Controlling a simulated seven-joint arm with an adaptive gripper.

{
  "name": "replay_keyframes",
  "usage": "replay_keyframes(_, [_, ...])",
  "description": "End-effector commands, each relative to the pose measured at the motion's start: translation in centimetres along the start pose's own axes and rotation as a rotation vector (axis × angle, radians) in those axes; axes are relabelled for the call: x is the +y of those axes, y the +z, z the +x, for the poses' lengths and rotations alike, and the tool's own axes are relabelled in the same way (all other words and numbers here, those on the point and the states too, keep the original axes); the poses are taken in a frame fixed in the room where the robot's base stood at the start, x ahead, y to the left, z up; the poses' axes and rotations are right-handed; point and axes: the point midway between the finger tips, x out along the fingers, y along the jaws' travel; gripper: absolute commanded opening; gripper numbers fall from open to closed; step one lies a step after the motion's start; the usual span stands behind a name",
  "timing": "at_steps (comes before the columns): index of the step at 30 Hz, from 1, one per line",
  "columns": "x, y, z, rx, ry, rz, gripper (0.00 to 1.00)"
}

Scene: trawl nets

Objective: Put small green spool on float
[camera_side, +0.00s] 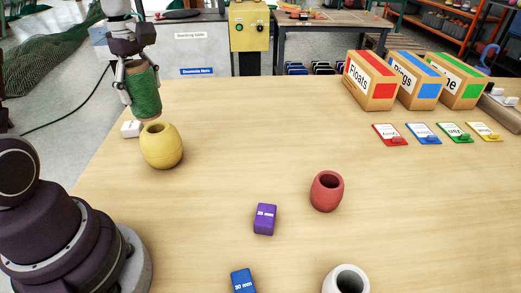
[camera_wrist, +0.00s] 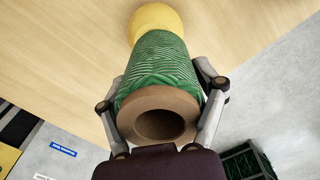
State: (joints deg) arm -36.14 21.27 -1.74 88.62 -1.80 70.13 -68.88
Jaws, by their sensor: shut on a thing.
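My gripper (camera_side: 141,83) is shut around the sides of a green spool (camera_side: 145,95) and holds it upright above the table. The green spool also shows in the wrist view (camera_wrist: 158,72), with its brown hollow core facing the camera. A yellow float (camera_side: 161,146) stands on the table just below and slightly right of the spool in the side view. The yellow float shows partly behind the spool in the wrist view (camera_wrist: 160,17). In the side view the spool's lower end is close above the float; I cannot tell whether they touch.
A white block (camera_side: 131,129) lies behind the yellow float. A red float (camera_side: 327,191), white float (camera_side: 346,281), purple block (camera_side: 264,219) and blue block (camera_side: 243,281) stand nearer. Boxes labelled Floats (camera_side: 370,81) and Rings (camera_side: 416,82) stand at the back right. The table's middle is clear.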

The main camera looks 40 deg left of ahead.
Motion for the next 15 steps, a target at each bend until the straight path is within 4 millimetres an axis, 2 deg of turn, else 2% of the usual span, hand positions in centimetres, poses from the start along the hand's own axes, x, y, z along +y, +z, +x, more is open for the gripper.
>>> replay_keyframes(2, [0.7, -0.2, 0.1, 0.000, -0.001, 0.001, 0.28])
replay_keyframes(6, [0.8, -0.2, 2.7, -0.002, -0.005, 0.002, 0.28])
replay_keyframes(8, [0.8, -0.3, 3.4, -0.001, -0.003, 0.002, 0.28])
replay_keyframes(15, [0.8, -0.3, 3.6, 0.000, 0.000, 0.001, 0.28])
